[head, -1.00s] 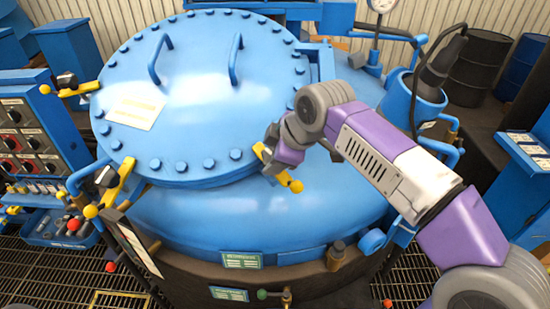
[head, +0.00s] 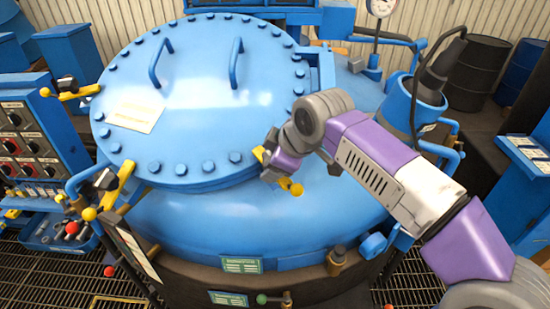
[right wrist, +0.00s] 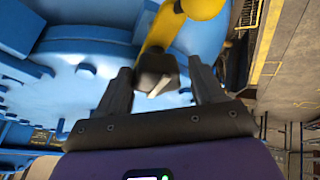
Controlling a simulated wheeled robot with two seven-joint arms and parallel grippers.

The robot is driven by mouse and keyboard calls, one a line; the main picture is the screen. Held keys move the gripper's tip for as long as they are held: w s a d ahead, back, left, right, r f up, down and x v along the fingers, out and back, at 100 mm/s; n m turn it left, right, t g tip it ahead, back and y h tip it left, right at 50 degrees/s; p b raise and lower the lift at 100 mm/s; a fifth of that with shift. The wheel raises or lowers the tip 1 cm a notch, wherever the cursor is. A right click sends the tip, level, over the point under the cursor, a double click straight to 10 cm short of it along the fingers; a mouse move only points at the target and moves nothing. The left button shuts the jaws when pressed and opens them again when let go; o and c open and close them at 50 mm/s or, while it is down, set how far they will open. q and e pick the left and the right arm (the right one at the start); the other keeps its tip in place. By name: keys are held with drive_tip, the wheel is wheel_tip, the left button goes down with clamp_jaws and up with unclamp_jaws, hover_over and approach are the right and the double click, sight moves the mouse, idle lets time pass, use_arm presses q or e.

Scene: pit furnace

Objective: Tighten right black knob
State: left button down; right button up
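The right black knob (right wrist: 157,72) is a dark block with a light metal piece on its face. It sits on a yellow clamp arm (right wrist: 158,30) in the right wrist view. My right gripper (right wrist: 159,66) is open, with one finger on each side of the knob and gaps visible between. In the head view my right gripper (head: 272,160) is at the right front rim of the blue lid. It hides the knob there, but the yellow clamp's round end (head: 297,190) shows beside it. My left gripper is out of view.
The round blue lid (head: 200,110) has several bolts and two handles. Other yellow clamps with black knobs stand at the left rim (head: 104,180) and far left (head: 68,86). A control panel (head: 22,140) is at left. A blue holder with a cable (head: 410,105) stands behind my right arm.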

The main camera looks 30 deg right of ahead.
drive_tip(key=shift+o, duration=0.6)
drive_tip(key=shift+w+d, duration=0.1)
drive_tip(key=shift+w, duration=0.1)
drive_tip(key=p+v, duration=0.1)
drive_tip(key=v, duration=0.6)
drive_tip(key=shift+s+p, duration=0.2)
drive_tip(key=shift+p, duration=0.2)
drive_tip(key=shift+r, duration=0.15)
